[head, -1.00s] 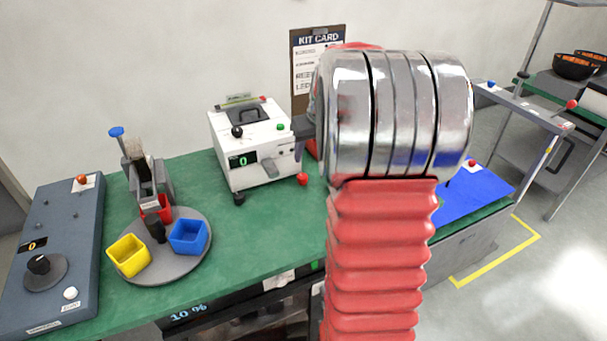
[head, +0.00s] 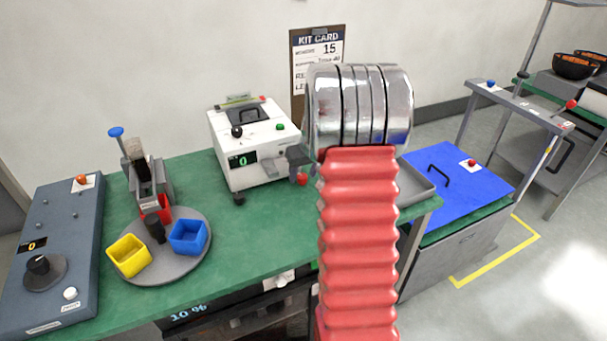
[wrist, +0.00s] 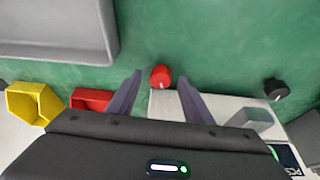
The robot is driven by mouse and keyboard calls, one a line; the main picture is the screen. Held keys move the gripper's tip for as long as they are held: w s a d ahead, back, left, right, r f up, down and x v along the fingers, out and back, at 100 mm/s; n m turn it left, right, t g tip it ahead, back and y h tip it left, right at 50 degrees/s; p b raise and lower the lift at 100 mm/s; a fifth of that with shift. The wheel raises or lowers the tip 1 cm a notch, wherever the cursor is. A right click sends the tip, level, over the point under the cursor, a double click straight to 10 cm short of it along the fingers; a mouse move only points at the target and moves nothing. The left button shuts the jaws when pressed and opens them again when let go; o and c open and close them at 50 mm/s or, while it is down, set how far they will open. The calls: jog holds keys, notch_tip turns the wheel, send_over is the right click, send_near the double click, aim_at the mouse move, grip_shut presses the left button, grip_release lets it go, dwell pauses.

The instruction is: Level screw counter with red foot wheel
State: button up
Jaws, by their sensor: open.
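The white screw counter (head: 250,145) stands on the green bench, its display reading 0. Its red foot wheel (head: 302,180) is at the front right corner; in the wrist view the red wheel (wrist: 160,77) shows between my fingertips. A black foot wheel (head: 239,198) is at the front left corner, also in the wrist view (wrist: 276,89). A yellow-green strip (head: 238,99) lies on the counter's top, too small to read. My gripper (wrist: 159,84) is open, its dark fingers on either side of the red wheel. I cannot tell whether they touch it.
A grey tray (head: 417,185) lies right of the counter, partly behind my arm. A blue panel with a handle (head: 455,180) is farther right. A turntable with yellow and blue bins (head: 206,252) and a grey control box (head: 80,235) stand left. Open green bench lies between.

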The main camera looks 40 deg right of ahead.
jog(key=shift+f, duration=0.2)
jog(key=shift+c, duration=0.7)
jog(key=shift+d, duration=0.1)
jog(key=c, duration=0.9)
